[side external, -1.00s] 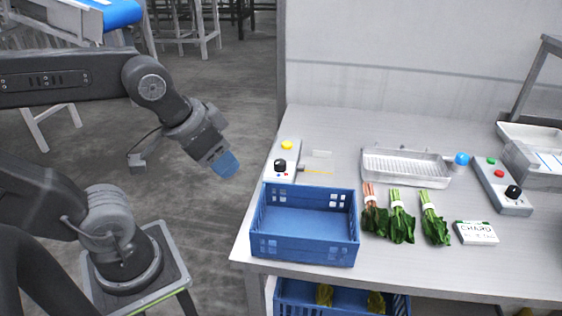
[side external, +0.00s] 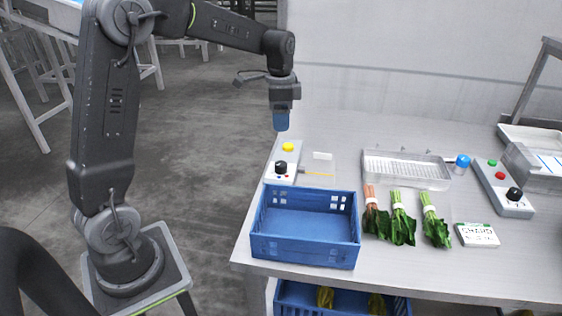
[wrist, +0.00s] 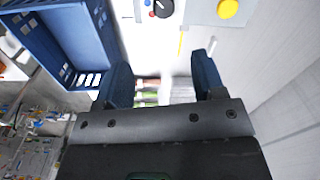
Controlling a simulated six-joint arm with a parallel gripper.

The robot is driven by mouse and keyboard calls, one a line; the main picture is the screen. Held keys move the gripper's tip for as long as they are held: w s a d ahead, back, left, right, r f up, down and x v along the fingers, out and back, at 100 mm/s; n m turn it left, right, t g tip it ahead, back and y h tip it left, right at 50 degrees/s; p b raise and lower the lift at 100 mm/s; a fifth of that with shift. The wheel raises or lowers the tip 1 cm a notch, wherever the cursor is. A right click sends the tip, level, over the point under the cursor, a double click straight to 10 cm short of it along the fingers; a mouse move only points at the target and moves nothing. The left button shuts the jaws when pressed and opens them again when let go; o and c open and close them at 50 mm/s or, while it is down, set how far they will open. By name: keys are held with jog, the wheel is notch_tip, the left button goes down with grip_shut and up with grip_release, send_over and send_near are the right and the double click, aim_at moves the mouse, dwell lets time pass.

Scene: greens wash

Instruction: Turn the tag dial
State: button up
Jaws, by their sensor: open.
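The black dial also shows at the top of the wrist view (wrist: 162,8), near the yellow button (wrist: 228,9). My gripper (side external: 281,128) points down above the far end of this box, clear of it. In the wrist view my gripper (wrist: 162,78) has its blue fingers apart with nothing held between them.
The blue crate (side external: 305,242) stands at the table's front left. Several bundles of greens (side external: 399,220), a metal tray (side external: 405,170) and a chard sign (side external: 477,235) lie to its right. A second box (side external: 502,190) with green and red buttons and a black knob stands farther right.

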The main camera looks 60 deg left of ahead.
aim_at(281, 164)
jog(key=f, duration=1.4)
jog(key=shift+w+a+f, duration=0.25)
jog(key=shift+a, duration=0.1)
jog(key=c, duration=0.9)
